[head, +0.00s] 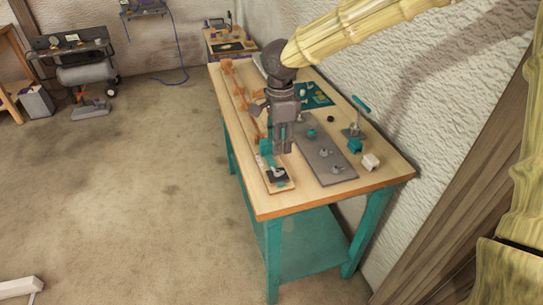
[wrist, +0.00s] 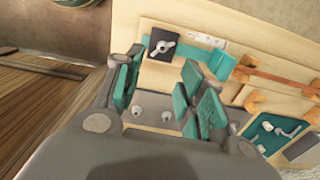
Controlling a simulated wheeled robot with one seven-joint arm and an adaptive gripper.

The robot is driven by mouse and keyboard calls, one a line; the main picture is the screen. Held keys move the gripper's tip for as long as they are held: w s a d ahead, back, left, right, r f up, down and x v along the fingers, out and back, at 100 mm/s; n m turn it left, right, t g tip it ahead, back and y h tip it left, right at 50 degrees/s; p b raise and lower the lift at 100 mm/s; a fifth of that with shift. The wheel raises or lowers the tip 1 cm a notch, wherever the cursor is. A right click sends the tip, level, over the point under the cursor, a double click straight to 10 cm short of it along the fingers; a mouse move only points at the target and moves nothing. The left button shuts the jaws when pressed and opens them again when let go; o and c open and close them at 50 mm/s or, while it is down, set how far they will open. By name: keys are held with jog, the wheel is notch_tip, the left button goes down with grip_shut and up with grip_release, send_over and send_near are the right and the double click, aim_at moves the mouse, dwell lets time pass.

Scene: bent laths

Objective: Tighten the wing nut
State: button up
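The wing nut (wrist: 163,47) is a small grey winged piece on a dark square plate (wrist: 155,57) at the top middle of the wrist view. In the head view the wing nut (head: 278,171) is tiny, on the board at the bench's near left end. My gripper (head: 283,151) hangs pointing down over the bench, a little behind the wing nut in the picture. In the wrist view my gripper (wrist: 160,88) has its teal-padded fingers spread apart, with nothing between them. The wing nut lies beyond the fingertips, apart from them. The wings' exact angle is hard to tell.
The wooden bench (head: 262,205) has a grey mat (head: 318,146) with several small fittings. A teal block (head: 355,146), a white block (head: 370,162) and a teal-handled tool (head: 358,106) stand at its right. Carpet left of the bench is free.

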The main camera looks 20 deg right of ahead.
aim_at(277, 172)
jog(key=f, duration=0.5)
jog(key=f+p, duration=0.1)
jog(key=f, duration=0.4)
jog(key=shift+w+a+f, duration=0.15)
jog(key=shift+w+f, duration=0.05)
jog(key=shift+f, duration=0.1)
